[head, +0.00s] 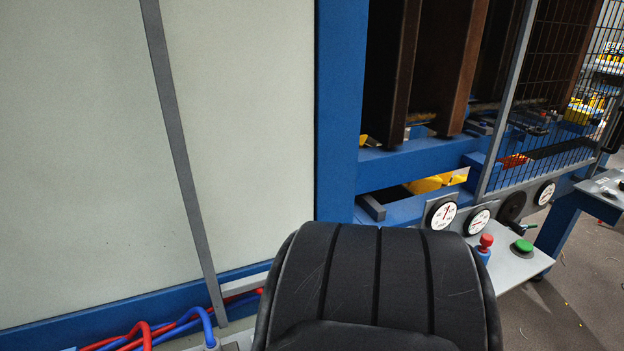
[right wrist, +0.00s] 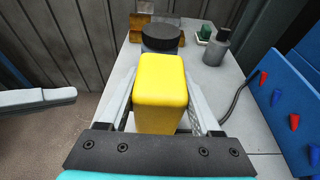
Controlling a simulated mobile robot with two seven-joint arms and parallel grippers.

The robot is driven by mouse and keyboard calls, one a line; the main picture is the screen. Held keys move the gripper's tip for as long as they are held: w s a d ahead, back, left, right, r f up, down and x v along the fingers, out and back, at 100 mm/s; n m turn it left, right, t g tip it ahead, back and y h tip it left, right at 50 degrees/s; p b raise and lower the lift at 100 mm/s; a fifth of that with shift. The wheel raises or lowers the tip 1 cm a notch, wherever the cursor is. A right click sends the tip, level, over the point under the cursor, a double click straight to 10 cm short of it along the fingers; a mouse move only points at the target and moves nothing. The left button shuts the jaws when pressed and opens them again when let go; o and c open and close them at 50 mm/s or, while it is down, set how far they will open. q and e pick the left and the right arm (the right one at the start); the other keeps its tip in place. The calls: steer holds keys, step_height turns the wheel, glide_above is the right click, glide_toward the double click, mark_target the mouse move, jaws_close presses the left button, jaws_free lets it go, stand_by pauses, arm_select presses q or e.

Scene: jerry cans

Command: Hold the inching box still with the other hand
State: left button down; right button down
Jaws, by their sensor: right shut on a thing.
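A yellow box (right wrist: 161,82) with rounded edges fills the middle of the right wrist view. My right gripper (right wrist: 162,100) is shut on it, with one pale finger along each side. The box is above or on a light grey bench top (right wrist: 222,95); I cannot tell if its underside touches. No marking shows that tells me whether it is the inching box. Neither gripper shows in the head view, and I cannot make out my left gripper in either view.
Behind the yellow box stand a round black-topped thing (right wrist: 160,38) and a grey bottle (right wrist: 216,48). A blue panel with red pegs (right wrist: 290,105) is at right. The head view shows a blue-framed machine with gauges (head: 441,213), a red button (head: 486,242) and a green button (head: 523,246).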

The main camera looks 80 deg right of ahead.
steer(key=shift+s+f, duration=0.1)
steer(key=shift+f, duration=0.2)
steer(key=c, duration=0.5)
jaws_free()
steer(key=shift+c, duration=0.2)
steer(key=o, duration=0.5)
steer(key=shift+r, duration=0.2)
steer(key=shift+o, duration=0.2)
steer(key=v, duration=1.2)
